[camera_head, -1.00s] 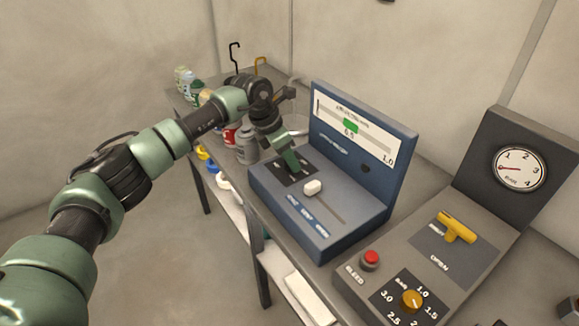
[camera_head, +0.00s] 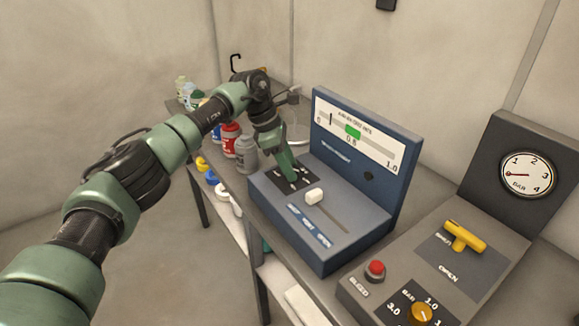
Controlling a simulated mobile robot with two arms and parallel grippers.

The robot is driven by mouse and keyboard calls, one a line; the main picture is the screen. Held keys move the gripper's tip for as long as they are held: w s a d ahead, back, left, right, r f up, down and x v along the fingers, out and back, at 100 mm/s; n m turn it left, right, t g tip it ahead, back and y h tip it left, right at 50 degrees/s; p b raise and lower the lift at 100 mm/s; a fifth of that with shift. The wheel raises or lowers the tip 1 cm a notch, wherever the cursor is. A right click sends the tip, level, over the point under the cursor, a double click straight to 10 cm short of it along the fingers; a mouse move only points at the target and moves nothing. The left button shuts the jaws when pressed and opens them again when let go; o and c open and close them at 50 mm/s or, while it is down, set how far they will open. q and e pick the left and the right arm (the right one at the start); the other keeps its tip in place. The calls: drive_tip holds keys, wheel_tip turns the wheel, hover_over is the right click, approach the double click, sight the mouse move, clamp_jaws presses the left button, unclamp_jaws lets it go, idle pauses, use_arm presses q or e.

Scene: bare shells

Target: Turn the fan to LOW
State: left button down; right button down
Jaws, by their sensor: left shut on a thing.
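The blue control box (camera_head: 330,233) stands on the bench, with an upright back panel that carries a white scale (camera_head: 358,131) with a green zone. My left gripper (camera_head: 291,178) points down onto the dark plate (camera_head: 303,175) at the left of the box's top. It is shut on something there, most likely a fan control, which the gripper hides. I cannot read the markings on the plate. A white slider knob (camera_head: 314,196) sits beside it at the upper end of a slot. My right gripper is not in view.
A grey pressure panel stands at the right, with a yellow handle (camera_head: 464,236), red button (camera_head: 375,270), orange dial (camera_head: 421,313) and round gauge (camera_head: 527,174). Spray cans, including a grey one (camera_head: 246,155) and a red one (camera_head: 231,138), stand behind my left arm.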

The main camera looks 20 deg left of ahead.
use_arm(q)
drive_tip(key=shift+w+r, duration=0.1)
drive_tip(key=c, duration=0.9)
unclamp_jaws()
drive_tip(key=b+v, duration=0.1)
drive_tip(key=v, duration=0.6)
drive_tip(key=shift+a+r, duration=0.15)
drive_tip(key=shift+r, duration=0.15)
